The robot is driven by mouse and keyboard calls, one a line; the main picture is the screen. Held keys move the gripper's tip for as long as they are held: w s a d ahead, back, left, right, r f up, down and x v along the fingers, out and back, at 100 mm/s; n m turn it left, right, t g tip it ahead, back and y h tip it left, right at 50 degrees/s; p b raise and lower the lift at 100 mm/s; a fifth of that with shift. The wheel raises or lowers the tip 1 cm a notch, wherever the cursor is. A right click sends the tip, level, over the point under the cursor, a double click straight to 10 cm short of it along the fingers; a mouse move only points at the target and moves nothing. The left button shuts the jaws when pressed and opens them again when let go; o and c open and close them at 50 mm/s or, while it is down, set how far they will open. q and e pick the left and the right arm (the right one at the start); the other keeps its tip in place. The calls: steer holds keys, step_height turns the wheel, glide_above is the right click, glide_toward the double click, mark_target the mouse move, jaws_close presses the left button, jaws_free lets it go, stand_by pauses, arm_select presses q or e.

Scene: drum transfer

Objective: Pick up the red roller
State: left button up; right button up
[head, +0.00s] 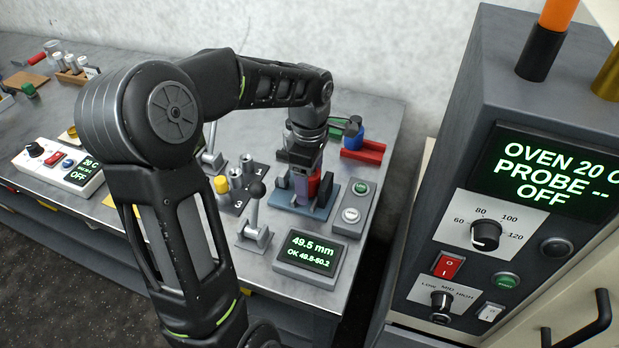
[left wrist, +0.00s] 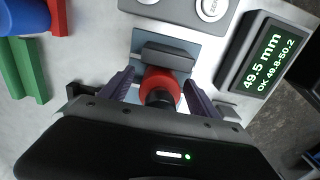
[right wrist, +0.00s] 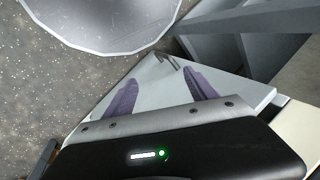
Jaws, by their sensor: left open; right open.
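The red roller (head: 313,187) sits in the gauge fixture (head: 325,205) with the blue-grey base, and is partly hidden by my gripper in the head view. It also shows in the left wrist view (left wrist: 160,80), with a dark end piece towards my gripper. My left gripper (head: 303,178) is pointing down over the fixture. In the left wrist view its purple fingers (left wrist: 160,90) are open, one on each side of the roller; I cannot tell whether they touch it. My right gripper (right wrist: 162,92) is open and empty, away from the bench; it is not in the head view.
A display reading 49.5 mm (head: 310,253) and a two-button box (head: 354,208) stand close to the fixture. A blue roller (head: 354,137) is in a red holder behind it. A numbered rack (head: 236,190) is to the left. The oven (head: 500,200) stands at the right.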

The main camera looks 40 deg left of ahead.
stand_by(0.4)
arm_select(q)
jaws_close()
stand_by(0.6)
